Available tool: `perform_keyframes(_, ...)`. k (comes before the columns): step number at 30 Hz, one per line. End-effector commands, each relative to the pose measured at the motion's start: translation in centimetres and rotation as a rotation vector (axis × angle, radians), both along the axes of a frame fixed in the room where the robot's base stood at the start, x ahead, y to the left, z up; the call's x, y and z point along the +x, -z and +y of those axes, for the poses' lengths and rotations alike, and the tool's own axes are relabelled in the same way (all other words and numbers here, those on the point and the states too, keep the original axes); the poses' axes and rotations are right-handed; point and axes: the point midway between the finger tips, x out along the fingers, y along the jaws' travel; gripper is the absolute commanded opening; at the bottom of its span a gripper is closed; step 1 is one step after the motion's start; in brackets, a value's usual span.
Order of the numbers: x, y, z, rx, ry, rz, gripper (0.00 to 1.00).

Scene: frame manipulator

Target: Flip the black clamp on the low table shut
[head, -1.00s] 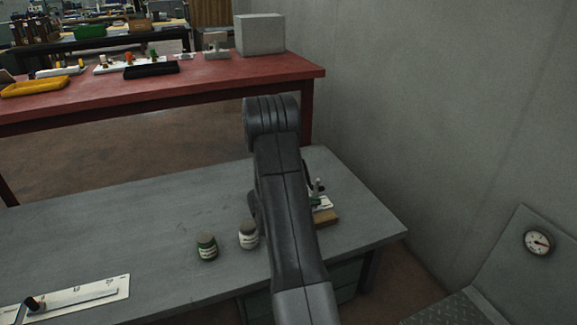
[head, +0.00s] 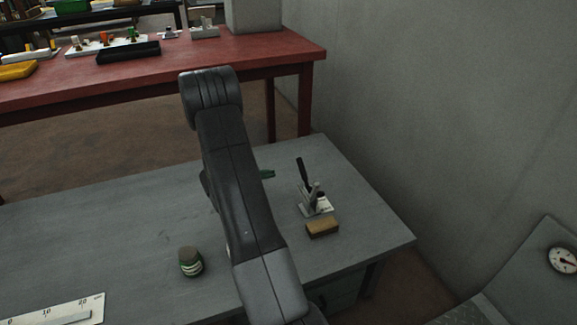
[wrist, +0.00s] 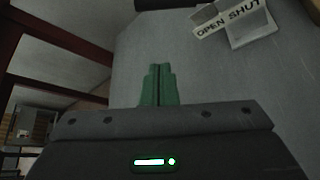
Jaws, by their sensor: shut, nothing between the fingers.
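The black clamp (head: 303,172) stands on a small white base plate (head: 318,207) at the right part of the low grey table (head: 370,226). Its black handle sticks up and leans a little left. In the wrist view, the plate (wrist: 226,22) shows at the top right with the words OPEN and SHUT; the handle cannot be made out clearly there. My gripper has green fingers (wrist: 158,86), which are together with nothing between them.
A wooden block (head: 322,229) lies in front of the clamp. A green jar (head: 190,262) stands left of my arm, and a white ruler plate (head: 62,313) lies at the front left. A red table (head: 150,75) with trays stands behind. A grey wall (head: 430,110) is at the right.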

Motion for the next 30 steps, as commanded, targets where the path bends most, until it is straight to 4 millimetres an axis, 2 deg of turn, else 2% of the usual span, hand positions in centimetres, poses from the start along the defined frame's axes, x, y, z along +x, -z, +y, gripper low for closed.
perform_keyframes(10, 0.7, 0.6, -0.9, 0.000, 0.002, 0.001, 0.00)
perform_keyframes(23, 6.1, 4.3, -6.9, 0.000, 0.004, 0.001, 0.00)
perform_keyframes(30, 4.8, 1.7, -8.0, 0.001, 0.000, -0.001, 0.00)
